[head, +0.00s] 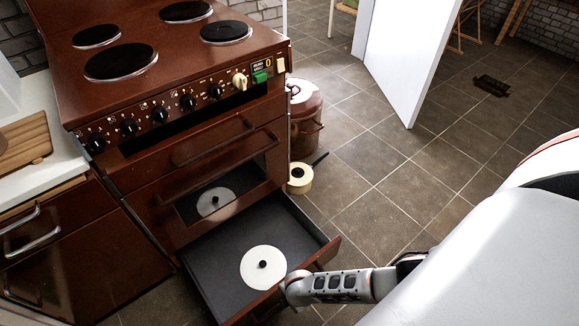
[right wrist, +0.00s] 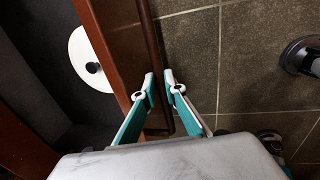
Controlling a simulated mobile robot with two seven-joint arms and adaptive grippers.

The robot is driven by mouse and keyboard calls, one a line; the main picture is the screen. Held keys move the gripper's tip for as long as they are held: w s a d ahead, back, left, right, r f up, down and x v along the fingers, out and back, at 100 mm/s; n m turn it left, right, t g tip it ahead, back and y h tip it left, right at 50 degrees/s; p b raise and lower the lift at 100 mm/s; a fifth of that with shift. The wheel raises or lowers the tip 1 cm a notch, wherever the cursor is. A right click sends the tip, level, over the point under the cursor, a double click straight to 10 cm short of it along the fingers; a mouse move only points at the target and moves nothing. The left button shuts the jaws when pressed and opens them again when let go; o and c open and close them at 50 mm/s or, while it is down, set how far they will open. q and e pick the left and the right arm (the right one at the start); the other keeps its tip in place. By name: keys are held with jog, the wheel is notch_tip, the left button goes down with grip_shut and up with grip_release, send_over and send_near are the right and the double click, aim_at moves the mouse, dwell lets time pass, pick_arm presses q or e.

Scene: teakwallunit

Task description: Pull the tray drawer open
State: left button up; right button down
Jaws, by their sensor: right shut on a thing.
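The tray drawer (head: 215,285) is the dark grey drawer at the bottom of the brown stove, and it stands pulled out. A white disc with a black knob (head: 263,267) lies in it, and this disc also shows in the right wrist view (right wrist: 86,58). My right gripper (head: 292,287) is at the drawer's front edge. In the right wrist view its teal fingertips (right wrist: 161,88) are shut on the brown drawer handle (right wrist: 152,45). My left gripper is not in view.
The stove (head: 190,100) has hobs, knobs and an oven door above the drawer. A white door panel (head: 405,60) is farther back. The tiled floor in the middle is clear.

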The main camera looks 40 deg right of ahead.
jog(key=c, duration=2.1)
grip_release()
jog(key=shift+s+f, duration=0.1)
notch_tip(320, 180, up, 12)
jog(key=s, duration=0.2)
jog(key=shift+s, duration=0.15)
jog(key=shift+d+f, duration=0.1)
